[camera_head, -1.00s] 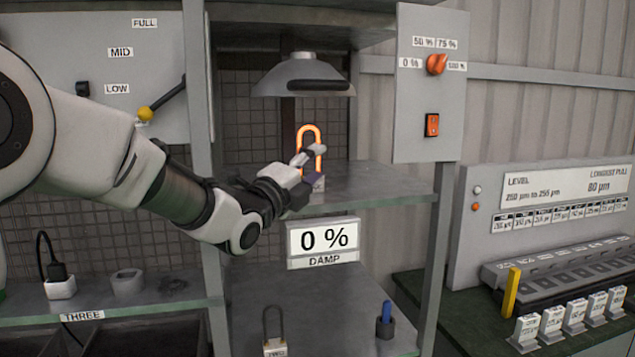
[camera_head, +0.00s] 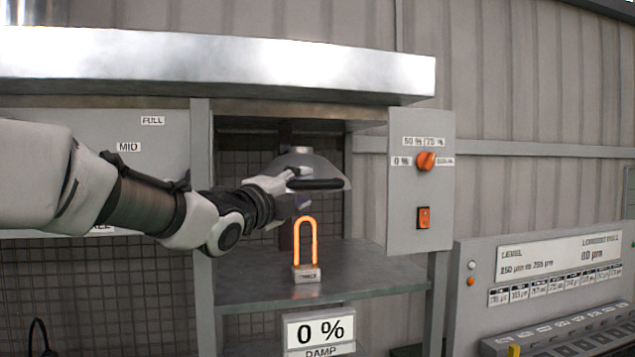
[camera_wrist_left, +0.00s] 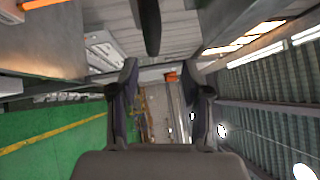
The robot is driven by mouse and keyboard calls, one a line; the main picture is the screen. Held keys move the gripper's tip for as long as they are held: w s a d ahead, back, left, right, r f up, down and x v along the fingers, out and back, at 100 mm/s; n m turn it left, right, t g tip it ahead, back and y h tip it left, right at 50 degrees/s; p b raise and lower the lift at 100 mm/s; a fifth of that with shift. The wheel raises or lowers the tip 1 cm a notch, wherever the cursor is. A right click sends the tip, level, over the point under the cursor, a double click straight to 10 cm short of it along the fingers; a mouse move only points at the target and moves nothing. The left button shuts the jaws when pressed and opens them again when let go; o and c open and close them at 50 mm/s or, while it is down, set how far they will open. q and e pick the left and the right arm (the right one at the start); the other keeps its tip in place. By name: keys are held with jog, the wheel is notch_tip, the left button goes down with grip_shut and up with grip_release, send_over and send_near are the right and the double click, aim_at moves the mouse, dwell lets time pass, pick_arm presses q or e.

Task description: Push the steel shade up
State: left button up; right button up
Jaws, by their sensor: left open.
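The steel shade (camera_head: 325,168) is a grey dome with a dark bar handle (camera_head: 322,184) across its front, hanging inside the cabinet bay. Below it a glowing orange heating element (camera_head: 315,240) stands upright on the shelf. My left gripper (camera_head: 290,187) is at the left end of the handle, just above the element; whether it touches the handle I cannot tell. In the left wrist view the left gripper (camera_wrist_left: 161,92) has its fingers apart with nothing between the tips. A dark bar (camera_wrist_left: 150,25), probably the handle, shows just beyond them. My right gripper is not in view.
A panel with an orange knob (camera_head: 426,161) and an orange switch (camera_head: 424,217) stands right of the bay. The shelf (camera_head: 370,270) is clear around the element. A 0 % display (camera_head: 319,329) sits below. A metal hood (camera_head: 220,65) spans the top.

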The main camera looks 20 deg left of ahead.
aim_at(317, 183)
pick_arm(q)
jog(key=b+x, duration=0.1)
jog(key=x, duration=0.5)
jog(key=shift+w+f+b, duration=0.1)
jog(key=shift+w+b, duration=0.3)
jog(key=shift+w, duration=0.7)
jog(key=shift+w+d+f, duration=0.1)
jog(key=shift+w+f, duration=0.15)
jog(key=shift+w, duration=0.05)
jog(key=shift+s+r, duration=0.15)
jog(key=shift+s, duration=0.05)
grip_shut()
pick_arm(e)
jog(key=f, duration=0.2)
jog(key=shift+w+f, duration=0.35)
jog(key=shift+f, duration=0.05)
